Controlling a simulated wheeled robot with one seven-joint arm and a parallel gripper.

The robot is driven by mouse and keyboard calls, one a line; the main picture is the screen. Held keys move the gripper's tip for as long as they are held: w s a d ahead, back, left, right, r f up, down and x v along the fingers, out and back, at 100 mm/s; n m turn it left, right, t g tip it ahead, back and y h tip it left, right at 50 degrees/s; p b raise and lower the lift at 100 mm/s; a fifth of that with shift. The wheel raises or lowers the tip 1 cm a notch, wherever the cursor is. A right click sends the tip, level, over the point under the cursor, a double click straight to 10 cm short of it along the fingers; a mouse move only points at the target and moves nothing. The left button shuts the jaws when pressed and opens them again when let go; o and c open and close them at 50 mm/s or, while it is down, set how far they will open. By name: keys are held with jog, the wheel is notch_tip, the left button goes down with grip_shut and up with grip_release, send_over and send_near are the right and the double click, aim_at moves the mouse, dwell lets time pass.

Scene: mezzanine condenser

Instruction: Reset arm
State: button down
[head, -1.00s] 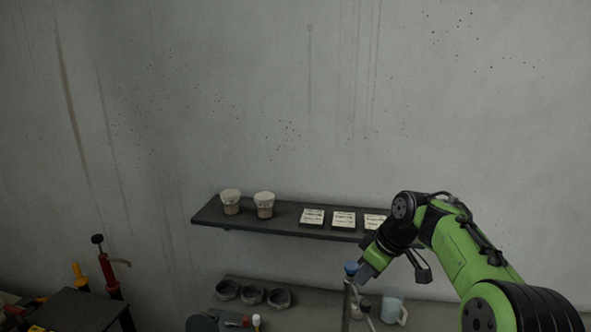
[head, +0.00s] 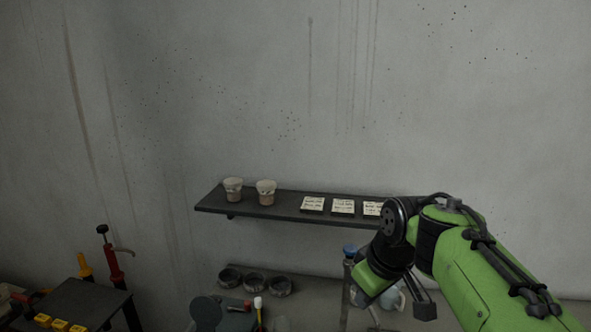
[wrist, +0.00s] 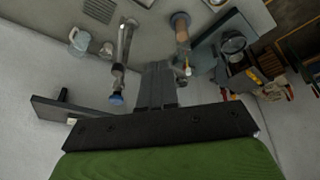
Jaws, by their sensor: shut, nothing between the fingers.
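My arm, green and black, reaches in from the lower right of the head view, its wrist bent downward. A metal tap-like fitting with a blue cap (wrist: 116,98) stands to the left of the fingers in the wrist view. The blue cap also shows in the head view (head: 350,249), just left of my wrist.
A dark wall shelf (head: 270,211) holds two cups (head: 233,190) and three labelled cards (head: 343,206). A clear jug (wrist: 79,41) stands near the fitting. A red pump (head: 115,266) stands at left. The wall above is clear.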

jog(key=s+d+f+m+t+b, duration=0.1)
jog(key=s+f, duration=0.4)
jog(key=s, duration=0.6)
jog(key=s+d+f+m+t+h+b, duration=0.1)
jog(key=s+f+m+b, duration=0.3)
jog(key=s, duration=0.8)
jog(key=shift+d+f+m, duration=0.2)
jog(key=shift+f+m, duration=0.4)
jog(key=shift+m, duration=0.4)
